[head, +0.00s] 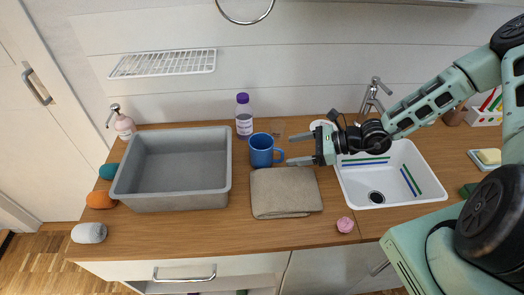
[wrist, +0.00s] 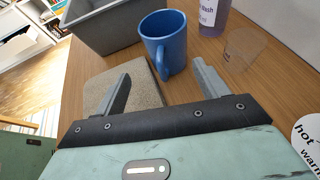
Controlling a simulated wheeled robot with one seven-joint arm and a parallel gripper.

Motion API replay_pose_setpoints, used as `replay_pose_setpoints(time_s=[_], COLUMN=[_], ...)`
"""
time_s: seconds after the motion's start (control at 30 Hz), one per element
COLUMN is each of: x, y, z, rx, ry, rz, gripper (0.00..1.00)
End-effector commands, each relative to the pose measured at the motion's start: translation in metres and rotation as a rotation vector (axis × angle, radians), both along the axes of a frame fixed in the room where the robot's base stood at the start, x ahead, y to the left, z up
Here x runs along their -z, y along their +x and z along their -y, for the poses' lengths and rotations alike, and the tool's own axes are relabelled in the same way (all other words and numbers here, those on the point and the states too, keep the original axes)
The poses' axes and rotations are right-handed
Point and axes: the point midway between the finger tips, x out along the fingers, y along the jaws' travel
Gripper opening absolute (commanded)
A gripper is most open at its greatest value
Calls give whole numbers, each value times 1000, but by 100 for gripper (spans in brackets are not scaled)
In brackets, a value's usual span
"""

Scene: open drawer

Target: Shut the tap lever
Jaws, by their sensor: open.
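The tap (head: 374,95) is a grey metal fixture standing behind the white sink (head: 372,195), at the right of the counter in the head view. Its lever seems to be at the top (head: 381,86), but it is too small to tell its position. My gripper (head: 300,150) is open and empty, over the counter to the left of the sink and well apart from the tap. In the wrist view my gripper (wrist: 162,90) points toward the blue mug (wrist: 163,40), with nothing between its fingers. The tap is not in the wrist view.
The blue mug (head: 262,150) stands just left of my gripper, behind a folded grey-brown cloth (head: 284,193). A purple-capped bottle (head: 243,115) and a large grey tub (head: 171,198) are further left. A sponge dish (head: 486,160) lies right of the sink.

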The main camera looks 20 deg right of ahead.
Motion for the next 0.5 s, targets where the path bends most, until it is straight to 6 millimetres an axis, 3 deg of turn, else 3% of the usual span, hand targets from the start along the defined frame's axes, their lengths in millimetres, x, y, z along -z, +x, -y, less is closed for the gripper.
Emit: replay_pose_setpoints(time_s=[0.5], x=[20], y=[26], z=[-42], rx=[-1], ry=[2], rz=[-1], gripper=[73])
